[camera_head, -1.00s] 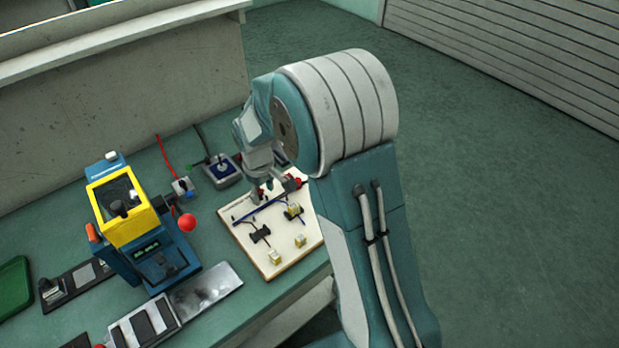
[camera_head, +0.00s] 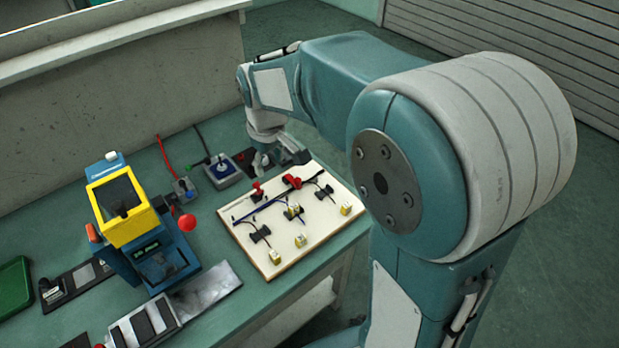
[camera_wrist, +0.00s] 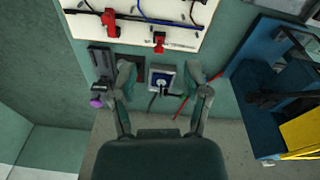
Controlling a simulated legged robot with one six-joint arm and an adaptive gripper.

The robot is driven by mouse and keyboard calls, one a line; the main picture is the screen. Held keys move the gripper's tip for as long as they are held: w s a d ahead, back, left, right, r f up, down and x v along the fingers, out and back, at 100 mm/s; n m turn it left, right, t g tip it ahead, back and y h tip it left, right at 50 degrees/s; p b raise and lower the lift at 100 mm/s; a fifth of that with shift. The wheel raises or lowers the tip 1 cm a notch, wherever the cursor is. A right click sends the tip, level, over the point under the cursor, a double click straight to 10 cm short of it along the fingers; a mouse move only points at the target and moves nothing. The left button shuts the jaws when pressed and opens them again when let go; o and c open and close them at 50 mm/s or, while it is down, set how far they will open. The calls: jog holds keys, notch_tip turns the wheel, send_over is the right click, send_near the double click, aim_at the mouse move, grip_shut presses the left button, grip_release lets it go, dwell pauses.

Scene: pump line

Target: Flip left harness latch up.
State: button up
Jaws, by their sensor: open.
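The cream harness board (camera_head: 275,255) lies on the bench and holds a blue cable, black clips and yellow connectors. Two red parts sit along its far side: a small left one (camera_head: 256,190) and a larger right one (camera_head: 292,181). In the wrist view the board (camera_wrist: 200,40) is at the top, with the small red part (camera_wrist: 159,40) at its near edge and the larger one (camera_wrist: 110,22) to its left. I cannot tell surely which is the left latch, or its position. My gripper (camera_wrist: 160,76) is open and empty, beyond the board's far edge (camera_head: 275,163).
A grey box with a blue-and-white face (camera_wrist: 164,80) shows between my fingers. A dark rail with a purple knob (camera_wrist: 97,102) is beside my left-hand finger. A blue and yellow machine (camera_head: 130,215) with a red ball (camera_head: 187,223) stands left of the board.

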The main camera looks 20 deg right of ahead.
jog(key=s+d+r+m+t, duration=0.1)
jog(key=s+r+m, duration=0.1)
jog(key=s, duration=0.5)
jog(key=s+d+r+m+t, duration=0.2)
jog(key=s+r, duration=0.3)
jog(key=s, duration=0.1)
jog(key=shift+s+d, duration=0.3)
jog(key=shift+s, duration=0.05)
jog(key=shift+w, duration=0.1)
jog(key=w+a+f+n+g+y, duration=0.1)
jog(key=w+f+g, duration=0.15)
jog(key=w, duration=0.55)
jog(key=w+a+f+n+g, duration=0.1)
jog(key=w+a+f+n, duration=0.1)
jog(key=w+f, duration=0.35)
jog(key=w+a+f+n+g+y, duration=0.1)
jog(key=w+f+g, duration=0.1)
jog(key=w, duration=0.7)
jog(key=x, duration=1)
jog(key=shift+a+f, duration=0.15)
jog(key=shift+f, duration=0.2)
grip_shut()
